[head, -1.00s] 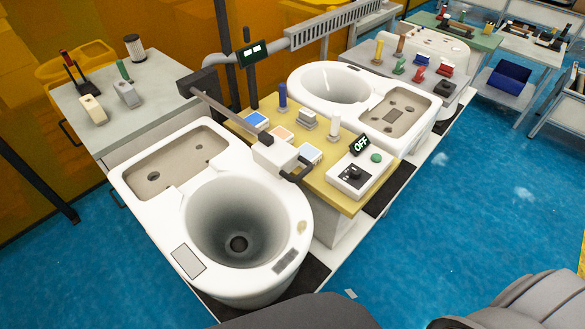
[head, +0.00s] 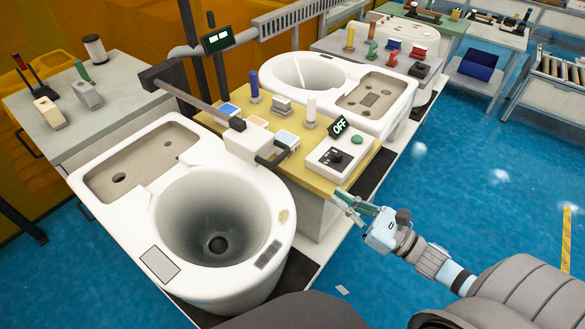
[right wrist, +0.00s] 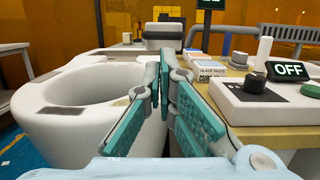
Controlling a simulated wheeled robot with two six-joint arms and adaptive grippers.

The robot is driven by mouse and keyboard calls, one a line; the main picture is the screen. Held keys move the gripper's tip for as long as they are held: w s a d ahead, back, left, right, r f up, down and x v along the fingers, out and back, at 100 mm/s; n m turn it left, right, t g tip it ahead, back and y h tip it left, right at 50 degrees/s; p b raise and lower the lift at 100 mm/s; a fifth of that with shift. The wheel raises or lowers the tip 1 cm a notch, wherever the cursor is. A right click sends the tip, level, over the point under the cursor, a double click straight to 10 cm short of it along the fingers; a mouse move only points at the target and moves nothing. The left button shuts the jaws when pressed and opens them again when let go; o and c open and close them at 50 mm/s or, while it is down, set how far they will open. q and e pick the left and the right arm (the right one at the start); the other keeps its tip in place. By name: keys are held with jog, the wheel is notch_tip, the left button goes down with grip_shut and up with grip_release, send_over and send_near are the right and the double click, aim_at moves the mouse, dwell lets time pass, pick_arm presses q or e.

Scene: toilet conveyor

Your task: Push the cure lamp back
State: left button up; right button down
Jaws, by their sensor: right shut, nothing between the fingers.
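The cure lamp is a white box head (head: 250,143) with a black handle, on a long grey arm (head: 192,98) reaching from a dark post. The head hangs at the right rim of the near toilet bowl (head: 218,218), beside the yellow bench. My right gripper (head: 345,200) has teal finger pads and is in front of the bench's near right corner, apart from the lamp. In the right wrist view its shut, empty fingers (right wrist: 166,75) point forward between the bowl and the bench. My left gripper is not in view.
The yellow bench (head: 368,165) carries a control box (head: 337,160) with a black knob and an "OFF" sign (head: 339,127). A second toilet (head: 300,76) lies behind. The blue floor at right is clear.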

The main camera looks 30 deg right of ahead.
jog(key=p+x, duration=0.1)
jog(key=x, duration=1.2)
jog(key=shift+w, duration=0.4)
